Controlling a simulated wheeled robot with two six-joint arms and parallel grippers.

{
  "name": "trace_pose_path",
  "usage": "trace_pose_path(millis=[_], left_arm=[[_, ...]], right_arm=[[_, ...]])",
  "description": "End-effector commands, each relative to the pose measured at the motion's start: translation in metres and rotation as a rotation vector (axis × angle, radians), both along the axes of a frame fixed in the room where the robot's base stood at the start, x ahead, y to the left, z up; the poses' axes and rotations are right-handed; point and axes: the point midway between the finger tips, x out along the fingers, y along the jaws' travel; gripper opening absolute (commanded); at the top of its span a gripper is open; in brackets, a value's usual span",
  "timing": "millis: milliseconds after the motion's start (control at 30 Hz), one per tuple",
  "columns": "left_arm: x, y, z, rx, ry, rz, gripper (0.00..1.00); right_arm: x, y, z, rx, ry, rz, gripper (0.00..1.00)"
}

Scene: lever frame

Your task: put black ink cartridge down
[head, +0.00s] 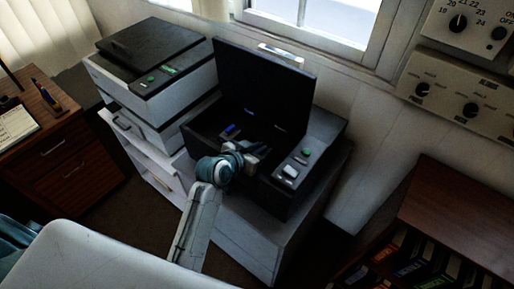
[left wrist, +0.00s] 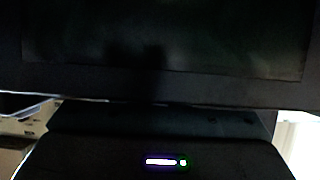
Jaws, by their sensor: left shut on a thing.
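A black printer (head: 318,135) stands with its lid (head: 262,85) raised. My left gripper (head: 262,150) reaches over its open, dark inside and is shut. The black ink cartridge in it cannot be made out against the dark printer. A small blue piece (head: 231,129) lies inside the printer, left of the gripper. The left wrist view shows the dark raised lid (left wrist: 160,45) and a dark surface with a small glowing strip (left wrist: 160,162); the fingertips cannot be made out there. My right gripper is not in view.
The printer rests on a light cabinet (head: 245,240). Another printer (head: 160,75) stands close on the left. A wooden drawer desk (head: 70,165) is at the far left, and a bookshelf (head: 460,205) with binders at the right. Wall panels with knobs (head: 465,95) hang upper right.

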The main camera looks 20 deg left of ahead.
Motion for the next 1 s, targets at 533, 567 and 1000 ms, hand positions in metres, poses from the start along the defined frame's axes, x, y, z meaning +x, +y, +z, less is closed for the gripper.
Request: trace_pose_path(millis=[533, 567, 1000], left_arm=[[-0.002, 0.001, 0.002, 0.001, 0.0, 0.0, 0.36], [-0.005, 0.002, 0.002, 0.001, 0.0, 0.0, 0.36], [-0.077, 0.028, 0.038, 0.003, -0.001, -0.002, 0.36]], right_arm=[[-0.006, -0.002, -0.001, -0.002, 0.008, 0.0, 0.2], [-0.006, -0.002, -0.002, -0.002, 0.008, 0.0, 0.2], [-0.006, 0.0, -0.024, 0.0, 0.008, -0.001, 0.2]])
